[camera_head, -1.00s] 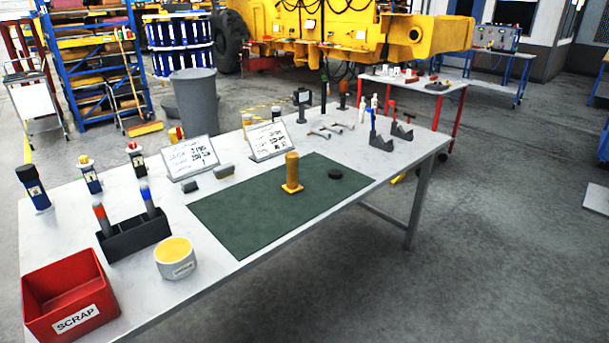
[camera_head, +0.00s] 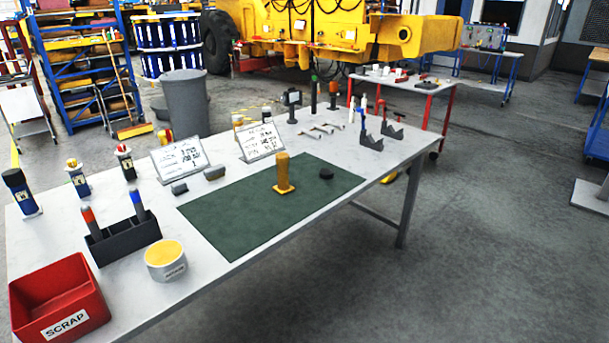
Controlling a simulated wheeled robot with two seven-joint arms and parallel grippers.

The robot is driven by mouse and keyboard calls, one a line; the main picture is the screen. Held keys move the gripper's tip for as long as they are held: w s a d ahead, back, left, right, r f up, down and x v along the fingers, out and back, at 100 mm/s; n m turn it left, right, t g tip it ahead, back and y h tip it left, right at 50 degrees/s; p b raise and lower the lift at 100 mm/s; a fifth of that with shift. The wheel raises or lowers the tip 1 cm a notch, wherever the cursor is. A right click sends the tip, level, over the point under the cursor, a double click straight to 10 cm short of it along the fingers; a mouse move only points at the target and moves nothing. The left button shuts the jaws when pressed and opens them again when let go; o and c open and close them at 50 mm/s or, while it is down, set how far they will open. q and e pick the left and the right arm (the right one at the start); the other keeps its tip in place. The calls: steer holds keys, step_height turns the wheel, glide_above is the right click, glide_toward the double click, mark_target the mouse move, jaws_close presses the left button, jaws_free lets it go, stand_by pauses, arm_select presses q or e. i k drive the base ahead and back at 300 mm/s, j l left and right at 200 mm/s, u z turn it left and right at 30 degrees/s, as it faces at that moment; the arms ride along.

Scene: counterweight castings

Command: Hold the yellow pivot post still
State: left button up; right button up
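The yellow pivot post (camera_head: 283,172) stands upright on its square base on the green mat (camera_head: 235,222), toward the mat's right half. A small black disc (camera_head: 326,173) lies on the mat just right of the post and apart from it. Nothing touches the post. Neither of my grippers shows in the head view.
The red scrap bin (camera_head: 62,300), a tub with yellow contents (camera_head: 166,262) and a black holder with two markers (camera_head: 124,240) stand at the table's left. Two sign boards (camera_head: 180,160) stand behind the mat. A fork-like black stand (camera_head: 371,141) is at the right end.

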mark_target(283, 188)
steer(key=i+l+u, duration=0.1)
steer(key=u, duration=0.25)
steer(key=l+u, duration=0.2)
steer(key=u, duration=0.2)
steer(key=i+l+u, duration=0.1)
steer(key=u, duration=0.25)
steer(key=l+u, duration=0.35)
steer(key=l, duration=0.95)
steer(key=l+u, duration=0.35)
steer(key=l, duration=1)
steer(key=k, duration=0.05)
